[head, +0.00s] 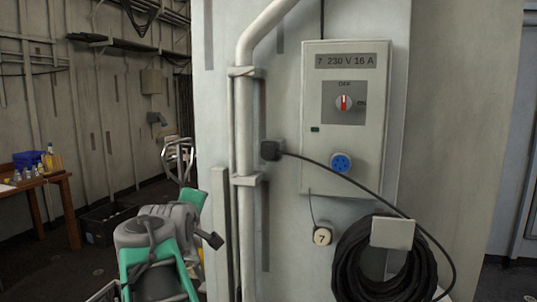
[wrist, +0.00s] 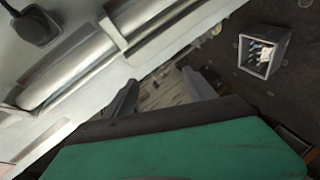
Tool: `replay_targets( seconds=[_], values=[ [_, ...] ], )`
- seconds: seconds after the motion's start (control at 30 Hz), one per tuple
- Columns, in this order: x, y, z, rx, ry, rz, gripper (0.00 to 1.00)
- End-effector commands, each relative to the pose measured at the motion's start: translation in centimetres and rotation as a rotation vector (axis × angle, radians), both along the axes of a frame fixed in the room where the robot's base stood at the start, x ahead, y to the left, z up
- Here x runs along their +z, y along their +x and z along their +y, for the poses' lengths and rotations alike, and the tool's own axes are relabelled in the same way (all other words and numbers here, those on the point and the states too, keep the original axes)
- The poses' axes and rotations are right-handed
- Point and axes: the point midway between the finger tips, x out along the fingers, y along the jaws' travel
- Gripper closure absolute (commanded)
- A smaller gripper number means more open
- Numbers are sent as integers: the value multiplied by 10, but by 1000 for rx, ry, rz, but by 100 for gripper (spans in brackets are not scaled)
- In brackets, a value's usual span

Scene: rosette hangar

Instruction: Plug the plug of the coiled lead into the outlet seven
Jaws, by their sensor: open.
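Outlet seven is a grey wall box (head: 318,170) marked "7 230 V 16 A", with a round blue socket (head: 341,163) low on its face. The dark plug (head: 270,150) sits left of the box, beside the pipe; what holds it there is unclear. It also shows in the wrist view (wrist: 38,26) at the upper left. Its lead crosses below the socket to the black coil (head: 350,265), hung on the wall at lower right. My gripper (wrist: 160,80) is open and empty between its fingers, apart from the plug. In the head view my arm is at lower left.
The box has a red-marked switch (head: 344,103) turned upright, toward OFF. A round tag marked 7 (head: 322,236) hangs below it. A vertical pipe (head: 243,130) runs left of the plug. A wooden table (head: 40,184) stands far left; a crate (wrist: 246,56) is on the floor.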

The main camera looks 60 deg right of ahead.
Motion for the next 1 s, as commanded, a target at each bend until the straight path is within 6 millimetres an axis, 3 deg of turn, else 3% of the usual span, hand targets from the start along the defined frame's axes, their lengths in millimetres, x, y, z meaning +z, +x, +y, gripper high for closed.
replay_targets(
  seconds=[0.03, 0.13, 0.2, 0.33, 0.47, 0.77, 1.0],
  values=[
    [21, -19, -23, -49, -74, 23, 36],
    [61, -56, -58, -142, -217, 92, 36],
    [84, -81, -75, -200, -294, 139, 36],
    [111, -111, -92, -273, -381, 206, 36],
    [118, -120, -96, -296, -406, 229, 36],
    [118, -119, -97, -294, -404, 228, 36],
    [121, -116, -120, -296, -402, 230, 36]
  ],
)
